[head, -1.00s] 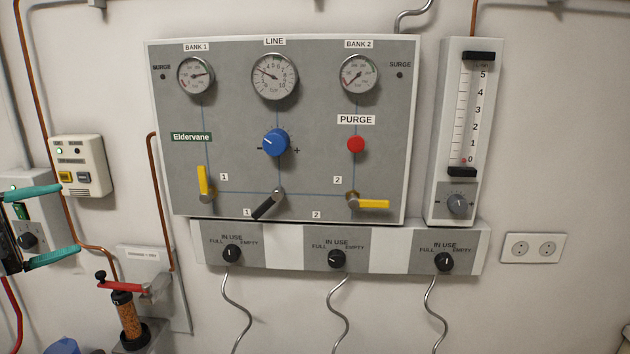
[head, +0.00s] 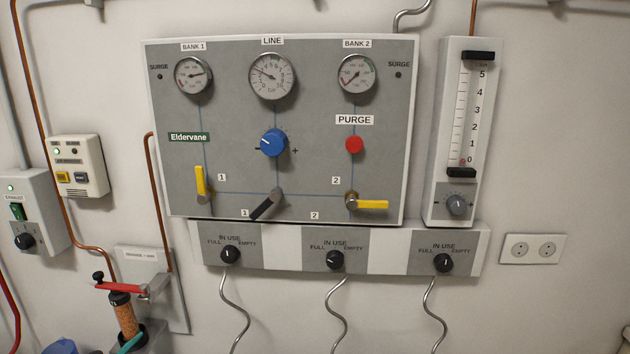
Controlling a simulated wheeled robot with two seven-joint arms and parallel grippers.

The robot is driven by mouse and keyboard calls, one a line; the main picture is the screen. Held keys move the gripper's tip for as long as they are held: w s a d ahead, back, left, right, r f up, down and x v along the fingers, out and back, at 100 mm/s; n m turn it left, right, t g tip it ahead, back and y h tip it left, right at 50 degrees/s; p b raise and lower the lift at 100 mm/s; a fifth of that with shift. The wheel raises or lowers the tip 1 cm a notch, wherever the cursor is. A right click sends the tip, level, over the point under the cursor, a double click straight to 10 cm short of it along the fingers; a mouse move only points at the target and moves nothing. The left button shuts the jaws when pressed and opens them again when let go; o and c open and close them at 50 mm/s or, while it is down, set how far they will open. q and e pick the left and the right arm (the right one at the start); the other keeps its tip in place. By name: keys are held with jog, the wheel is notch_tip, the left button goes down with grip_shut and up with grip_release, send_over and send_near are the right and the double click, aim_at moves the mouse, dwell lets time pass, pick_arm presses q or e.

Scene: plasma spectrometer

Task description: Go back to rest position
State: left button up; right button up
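Only a small teal fingertip of my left gripper (head: 131,342) shows at the bottom left, in front of the lower part of the cartridge with orange beads (head: 125,315). The rest of that gripper is below the frame, so whether it is open cannot be seen. My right gripper is not in view. The grey gas panel (head: 330,190) on the wall has a blue knob (head: 273,142), a red purge button (head: 354,145), two yellow levers and a black lever (head: 266,205). No gripper touches the panel.
The exhaust box (head: 45,220) with a green switch and the small alarm box (head: 78,165) are on the wall at left. A red-handled valve (head: 122,288) sits above the cartridge. A flow meter (head: 463,130) and a socket (head: 532,248) are at right.

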pick_arm(q)
jog(key=s+d+f+n+g, duration=0.2)
jog(key=s+d+f+g, duration=0.15)
jog(key=s, duration=0.55)
jog(key=s+d+f+n+g+y, duration=0.1)
jog(key=s+d+f+n+g, duration=0.15)
jog(key=s+f+g, duration=0.45)
jog(key=s+d+f+n+g, duration=0.2)
jog(key=s+d+f, duration=0.1)
jog(key=s, duration=0.8)
notch_tip(320, 180, down, 26)
jog(key=s+g, duration=0.1)
jog(key=s+a+f+g, duration=0.1)
jog(key=s+a+f, duration=0.2)
jog(key=s+f, duration=1.3)
jog(key=shift+s, duration=0.25)
